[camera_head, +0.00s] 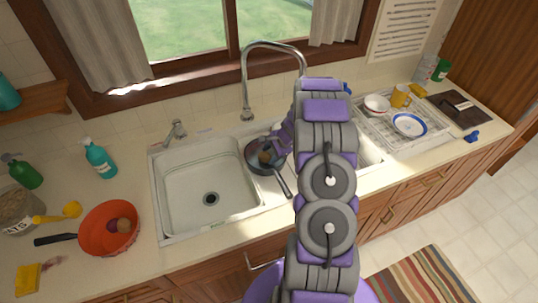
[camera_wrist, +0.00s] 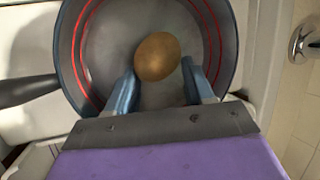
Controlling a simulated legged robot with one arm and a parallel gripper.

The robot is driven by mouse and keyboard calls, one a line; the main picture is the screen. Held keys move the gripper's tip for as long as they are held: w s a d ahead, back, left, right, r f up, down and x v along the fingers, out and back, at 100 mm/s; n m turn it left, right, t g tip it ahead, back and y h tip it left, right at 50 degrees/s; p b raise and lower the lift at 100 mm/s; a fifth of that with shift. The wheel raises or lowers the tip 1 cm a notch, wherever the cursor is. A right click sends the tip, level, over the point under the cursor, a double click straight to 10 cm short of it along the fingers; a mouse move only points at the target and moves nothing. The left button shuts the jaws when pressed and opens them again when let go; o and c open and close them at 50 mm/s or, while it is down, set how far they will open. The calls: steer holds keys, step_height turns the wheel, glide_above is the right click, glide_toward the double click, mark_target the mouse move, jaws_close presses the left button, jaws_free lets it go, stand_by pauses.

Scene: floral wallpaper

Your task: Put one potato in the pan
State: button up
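A dark pan (camera_head: 254,166) sits over the sink's middle divider, its handle pointing to the lower right in the head view. The wrist view shows its inside with red rings (camera_wrist: 215,45). A brown potato (camera_wrist: 157,56) is over the middle of the pan; it also shows in the head view (camera_head: 265,157). My gripper (camera_wrist: 158,68) has its two blue fingers apart, one on each side of the potato's near end. I see no clear contact, and whether the potato rests on the pan floor is hard to tell. My arm hides part of the right sink.
A red-orange pan (camera_head: 95,222) on the left counter holds reddish and purple round items. A teal spray bottle (camera_head: 99,160) stands behind it. The left sink basin (camera_head: 205,190) is empty. A dish rack (camera_head: 385,135) with dishes is at right. The faucet (camera_head: 247,80) rises behind the pan.

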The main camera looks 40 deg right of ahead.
steer(key=shift+s+f+g, duration=0.3)
steer(key=shift+s+f, duration=0.25)
steer(key=shift+s, duration=0.05)
steer(key=w+a+r+p+v, duration=0.1)
steer(key=p+v, duration=0.1)
steer(key=v, duration=1)
steer(key=s+a+r+n+g, duration=0.1)
steer(key=s+a+r+n, duration=0.2)
steer(key=a+r, duration=0.35)
steer(key=s+a+r+n+g, duration=0.1)
steer(key=s+a+r+n, duration=0.25)
steer(key=a, duration=0.55)
steer(key=s+a+r+n+g, duration=0.1)
steer(key=s+a+r+n, duration=0.3)
steer(key=a, duration=0.4)
steer(key=s+a+r+n+g+h+b, duration=0.1)
steer(key=s+a+n, duration=0.2)
steer(key=s, duration=0.7)
steer(key=s+a+r+n+g+h+b, duration=0.1)
steer(key=s+a+r+n+b, duration=0.1)
steer(key=s+n, duration=0.4)
steer(key=shift+s+a+g+h, duration=0.4)
steer(key=shift+s+a, duration=0.15)
steer(key=shift+s, duration=2.15)
